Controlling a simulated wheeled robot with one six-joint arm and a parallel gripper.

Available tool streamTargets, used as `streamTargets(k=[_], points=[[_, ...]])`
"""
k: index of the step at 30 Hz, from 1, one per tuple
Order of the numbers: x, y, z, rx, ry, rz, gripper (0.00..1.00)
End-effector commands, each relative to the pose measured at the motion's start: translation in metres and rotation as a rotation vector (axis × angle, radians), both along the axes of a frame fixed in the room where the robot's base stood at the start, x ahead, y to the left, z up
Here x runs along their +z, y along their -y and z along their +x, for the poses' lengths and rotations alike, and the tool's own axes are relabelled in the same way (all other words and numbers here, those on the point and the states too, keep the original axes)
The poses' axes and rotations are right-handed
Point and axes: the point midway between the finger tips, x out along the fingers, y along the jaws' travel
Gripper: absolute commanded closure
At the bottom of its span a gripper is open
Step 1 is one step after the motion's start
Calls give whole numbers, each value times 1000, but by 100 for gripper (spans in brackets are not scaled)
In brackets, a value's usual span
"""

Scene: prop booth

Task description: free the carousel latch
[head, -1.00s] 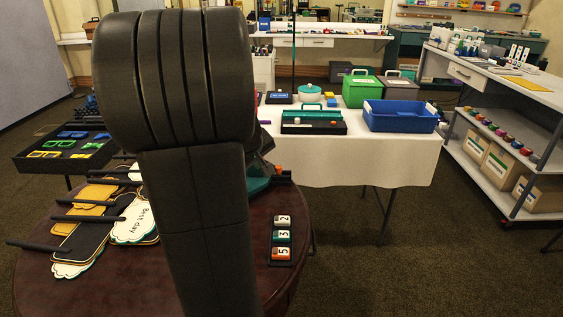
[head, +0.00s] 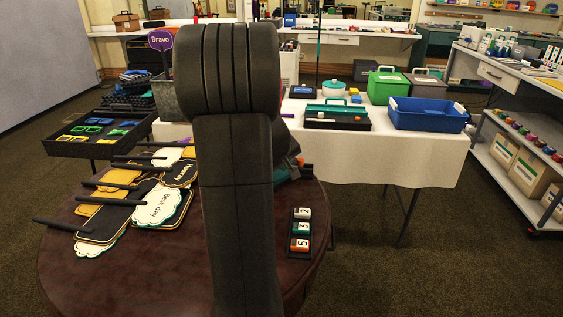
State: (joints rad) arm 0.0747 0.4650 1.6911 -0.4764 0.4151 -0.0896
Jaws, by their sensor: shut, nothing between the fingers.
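The round dark-red table (head: 130,268), which looks like the carousel, fills the lower left of the head view. On its right side stands a row of number blocks (head: 301,229) reading 2, 3 and 5. At its far right edge a dark part with an orange-tipped piece (head: 299,162) and a black knob shows partly behind my arm; I cannot tell whether it is the latch. My arm stands upright in front of the table and hides its middle. My gripper is hidden behind the arm.
Handled signs (head: 157,205) lie piled on the round table's left. A black tray (head: 80,155) stands beyond at left. A white-clothed table (head: 400,160) behind holds a blue bin (head: 428,115) and a green box (head: 387,88). Shelves (head: 515,150) stand at right. Carpet is clear at lower right.

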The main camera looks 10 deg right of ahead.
Motion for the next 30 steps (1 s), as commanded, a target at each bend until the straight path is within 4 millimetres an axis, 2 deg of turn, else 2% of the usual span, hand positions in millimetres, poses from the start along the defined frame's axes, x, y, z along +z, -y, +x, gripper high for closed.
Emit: streamTargets(k=[1,4,10,23,30], points=[[-11,2,5,0,-3,1,100],[-5,19,13,-3,0,1,100],[-6,34,22,-1,0,1,100],[-6,37,23,0,0,1,100],[-5,58,17,-2,0,1,100]])
